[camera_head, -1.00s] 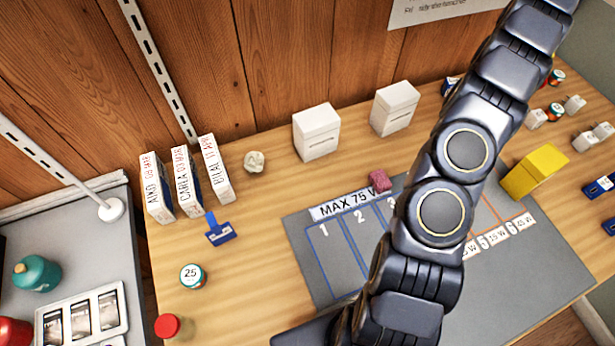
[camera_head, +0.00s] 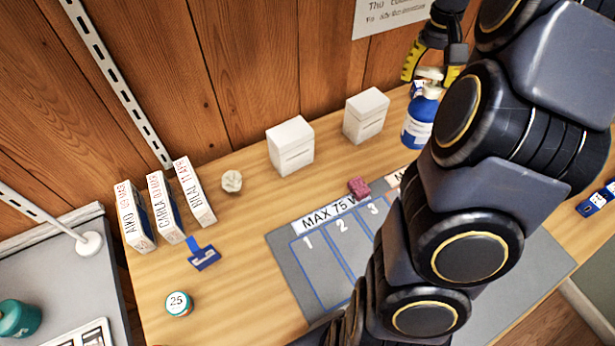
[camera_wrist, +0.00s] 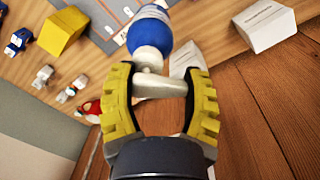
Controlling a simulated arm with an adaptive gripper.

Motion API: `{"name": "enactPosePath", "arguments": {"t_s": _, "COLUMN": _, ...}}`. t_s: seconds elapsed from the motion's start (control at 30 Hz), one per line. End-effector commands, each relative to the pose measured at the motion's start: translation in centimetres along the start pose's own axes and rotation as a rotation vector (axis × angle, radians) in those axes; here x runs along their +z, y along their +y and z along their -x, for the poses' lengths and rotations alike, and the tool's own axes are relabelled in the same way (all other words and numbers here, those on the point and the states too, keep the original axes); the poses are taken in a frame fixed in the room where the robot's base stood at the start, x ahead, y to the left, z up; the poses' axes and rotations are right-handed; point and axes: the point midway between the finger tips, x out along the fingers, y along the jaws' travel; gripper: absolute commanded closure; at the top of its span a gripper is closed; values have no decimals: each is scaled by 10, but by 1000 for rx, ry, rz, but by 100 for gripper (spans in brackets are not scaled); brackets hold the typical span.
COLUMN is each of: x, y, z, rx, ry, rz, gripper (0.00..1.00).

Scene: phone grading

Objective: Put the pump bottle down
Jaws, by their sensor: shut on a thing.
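The pump bottle (camera_head: 418,124) is blue with a white label and a white pump head. In the head view it is upright or nearly so at the back of the wooden table, right of two white boxes. My gripper (camera_head: 431,74), with yellow-padded fingers, is above it and shut on the pump head. In the wrist view, the white pump head lies between the fingers (camera_wrist: 163,84), with the blue body (camera_wrist: 150,36) beyond. I cannot tell whether its base touches the table.
White boxes (camera_head: 291,147) (camera_head: 366,116) stand left of the bottle. A grey mat with numbered lanes (camera_head: 285,246) lies in front, with a pink block (camera_head: 359,187) at its back edge. A yellow block (camera_wrist: 62,31) shows in the wrist view. My arm hides much of the right side.

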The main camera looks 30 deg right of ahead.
Motion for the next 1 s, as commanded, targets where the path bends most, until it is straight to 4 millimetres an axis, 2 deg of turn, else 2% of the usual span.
{"name": "enactPosePath", "arguments": {"t_s": 0.03, "x": 9, "y": -30, "z": -6, "rx": -4, "ry": -2, "rz": 77, "gripper": 81}}
{"name": "enactPosePath", "arguments": {"t_s": 0.2, "x": 47, "y": -112, "z": -28, "rx": -18, "ry": 10, "rz": 299, "gripper": 81}}
{"name": "enactPosePath", "arguments": {"t_s": 0.3, "x": 80, "y": -153, "z": -41, "rx": -26, "ry": 13, "rz": 427, "gripper": 81}}
{"name": "enactPosePath", "arguments": {"t_s": 0.4, "x": 115, "y": -184, "z": -52, "rx": -34, "ry": 16, "rz": 543, "gripper": 81}}
{"name": "enactPosePath", "arguments": {"t_s": 0.53, "x": 154, "y": -209, "z": -65, "rx": -43, "ry": 16, "rz": 659, "gripper": 81}}
{"name": "enactPosePath", "arguments": {"t_s": 0.7, "x": 184, "y": -223, "z": -73, "rx": -52, "ry": 21, "rz": 740, "gripper": 81}}
{"name": "enactPosePath", "arguments": {"t_s": 0.87, "x": 191, "y": -227, "z": -87, "rx": -52, "ry": 20, "rz": 757, "gripper": 81}}
{"name": "enactPosePath", "arguments": {"t_s": 1.0, "x": 191, "y": -227, "z": -110, "rx": -50, "ry": 17, "rz": 756, "gripper": 81}}
